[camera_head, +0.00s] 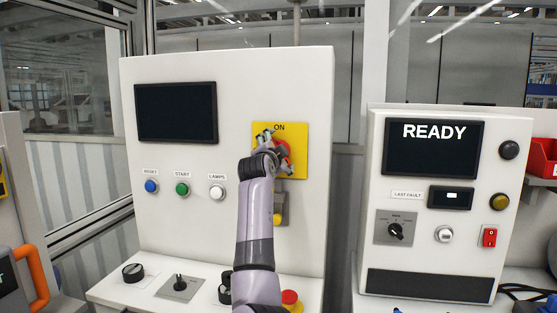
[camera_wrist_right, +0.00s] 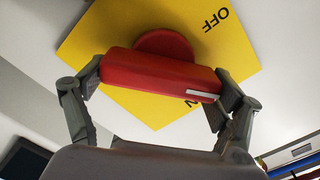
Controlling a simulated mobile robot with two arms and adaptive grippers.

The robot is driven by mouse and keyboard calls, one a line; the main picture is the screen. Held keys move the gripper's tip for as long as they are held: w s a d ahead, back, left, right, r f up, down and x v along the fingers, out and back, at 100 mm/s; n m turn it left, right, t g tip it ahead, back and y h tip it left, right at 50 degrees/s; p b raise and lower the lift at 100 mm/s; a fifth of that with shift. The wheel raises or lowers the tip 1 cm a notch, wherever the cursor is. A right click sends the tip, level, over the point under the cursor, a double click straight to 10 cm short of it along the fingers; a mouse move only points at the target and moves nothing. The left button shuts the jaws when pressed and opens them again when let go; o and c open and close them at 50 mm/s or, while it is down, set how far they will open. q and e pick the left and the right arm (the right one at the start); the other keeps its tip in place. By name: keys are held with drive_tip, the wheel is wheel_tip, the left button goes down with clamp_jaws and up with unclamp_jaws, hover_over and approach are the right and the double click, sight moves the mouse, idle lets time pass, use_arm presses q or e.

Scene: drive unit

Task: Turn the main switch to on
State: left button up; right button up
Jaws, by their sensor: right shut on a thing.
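The main switch is a red handle (camera_head: 283,150) on a yellow plate (camera_head: 298,168) on the white cabinet front. "ON" stands at the plate's top in the head view. In the wrist view the red handle (camera_wrist_right: 150,72) lies nearly level across the yellow plate (camera_wrist_right: 85,45), with a white mark near its right end. "OFF" shows there upside down, and the other label is mostly hidden behind the handle. My right gripper (camera_head: 271,143) is shut on the handle, one finger at each end in the wrist view (camera_wrist_right: 158,84). My left gripper is not in view.
Blue, green and white buttons (camera_head: 182,189) sit left of the switch under a dark screen (camera_head: 176,112). A grey fitting with a yellow knob (camera_head: 277,219) is just below the plate. A red-topped button (camera_head: 290,298) is on the lower ledge. A panel reading "READY" (camera_head: 434,131) stands right.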

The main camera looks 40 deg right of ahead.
drive_tip(key=m+b, duration=0.1)
drive_tip(key=m, duration=0.3)
drive_tip(key=shift+f, duration=0.2)
drive_tip(key=shift+f+m, duration=0.1)
drive_tip(key=shift+m, duration=1.4)
drive_tip(key=o, duration=1)
drive_tip(key=shift+d, duration=0.1)
drive_tip(key=shift+s, duration=0.1)
drive_tip(key=v, duration=1.2)
